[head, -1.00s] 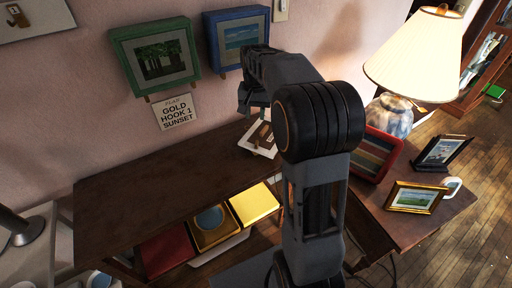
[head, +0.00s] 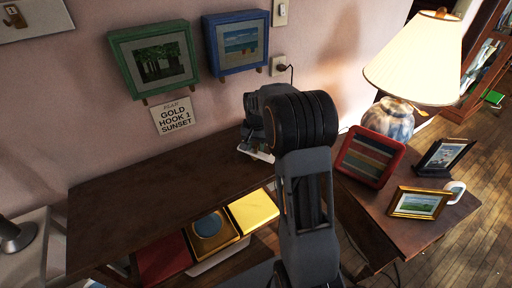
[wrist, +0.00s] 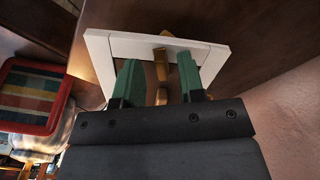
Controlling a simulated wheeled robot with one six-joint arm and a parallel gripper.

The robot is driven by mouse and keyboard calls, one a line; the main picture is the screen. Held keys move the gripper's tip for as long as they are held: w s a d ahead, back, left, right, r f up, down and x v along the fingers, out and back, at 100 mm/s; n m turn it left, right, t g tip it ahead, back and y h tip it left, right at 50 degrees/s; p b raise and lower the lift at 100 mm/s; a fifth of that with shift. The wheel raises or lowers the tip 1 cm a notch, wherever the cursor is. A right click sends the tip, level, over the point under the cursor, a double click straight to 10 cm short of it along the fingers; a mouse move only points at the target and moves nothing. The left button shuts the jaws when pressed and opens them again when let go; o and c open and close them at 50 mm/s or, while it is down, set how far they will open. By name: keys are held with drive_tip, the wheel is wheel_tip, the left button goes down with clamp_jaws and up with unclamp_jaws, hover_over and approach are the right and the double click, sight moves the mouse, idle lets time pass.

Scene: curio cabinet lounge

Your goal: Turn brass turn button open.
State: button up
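The brass turn button (wrist: 161,66) shows in the wrist view on a brown panel inside a white frame (wrist: 220,62). Another brass piece (wrist: 162,96) shows nearer, between the fingers. My gripper (wrist: 160,60) has two green fingers, apart, one on each side of the turn button. Gaps show on both sides of the button; I cannot tell how deep the fingers reach around it. In the head view my arm hides the button and the fingers; only an edge of the white frame (head: 256,154) shows on the dark wooden cabinet top (head: 130,190).
A red-framed striped picture (head: 370,157), a lamp (head: 415,60) and small frames stand on the side table at right. Green (head: 153,60) and blue (head: 238,42) framed pictures hang above the cabinet. The cabinet top left of my arm is clear.

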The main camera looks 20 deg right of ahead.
drive_tip(key=shift+f, duration=0.35)
clamp_jaws()
